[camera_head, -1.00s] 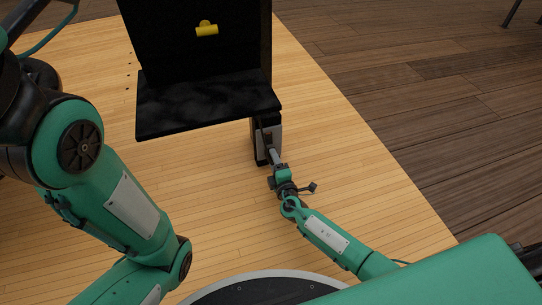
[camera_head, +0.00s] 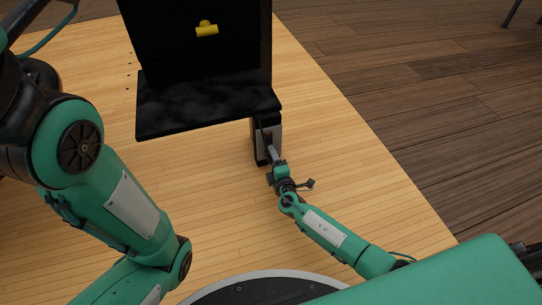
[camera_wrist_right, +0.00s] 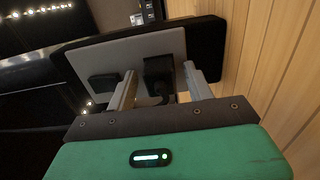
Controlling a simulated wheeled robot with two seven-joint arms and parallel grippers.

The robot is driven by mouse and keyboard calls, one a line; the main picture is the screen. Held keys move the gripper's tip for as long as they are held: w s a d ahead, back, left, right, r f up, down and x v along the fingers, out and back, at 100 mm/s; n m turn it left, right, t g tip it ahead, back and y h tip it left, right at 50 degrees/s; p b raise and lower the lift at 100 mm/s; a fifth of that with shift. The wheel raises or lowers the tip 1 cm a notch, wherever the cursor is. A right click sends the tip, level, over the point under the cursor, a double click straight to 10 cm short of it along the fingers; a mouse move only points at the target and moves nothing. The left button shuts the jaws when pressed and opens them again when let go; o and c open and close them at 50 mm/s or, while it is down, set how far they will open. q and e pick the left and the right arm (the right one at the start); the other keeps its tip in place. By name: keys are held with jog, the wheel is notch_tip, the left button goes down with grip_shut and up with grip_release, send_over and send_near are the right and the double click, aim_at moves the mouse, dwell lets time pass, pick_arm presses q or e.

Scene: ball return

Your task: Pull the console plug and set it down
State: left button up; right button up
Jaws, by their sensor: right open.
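A black plug (camera_wrist_right: 160,78) sits against a grey panel (camera_wrist_right: 140,52) with a black rim in the right wrist view. My right gripper (camera_wrist_right: 160,90) is open, with one pale finger on each side of the plug. I cannot tell whether the fingers touch it. In the head view my right gripper (camera_head: 271,153) is at the front of a small black and grey box (camera_head: 260,145) below the black console (camera_head: 205,105). The plug cannot be made out in the head view. My left arm shows at the left, but its gripper does not.
A second black block (camera_wrist_right: 103,87) is on the grey panel, left of the left finger. A yellow piece (camera_head: 207,29) is on the console's upright black panel. The light wooden floor (camera_head: 340,170) right of the box is clear.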

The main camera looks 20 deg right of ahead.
dwell(0.4)
grip_shut()
jog(key=shift+s+d+p, duration=0.1)
jog(key=shift+s+p, duration=0.25)
jog(key=shift+s, duration=2.65)
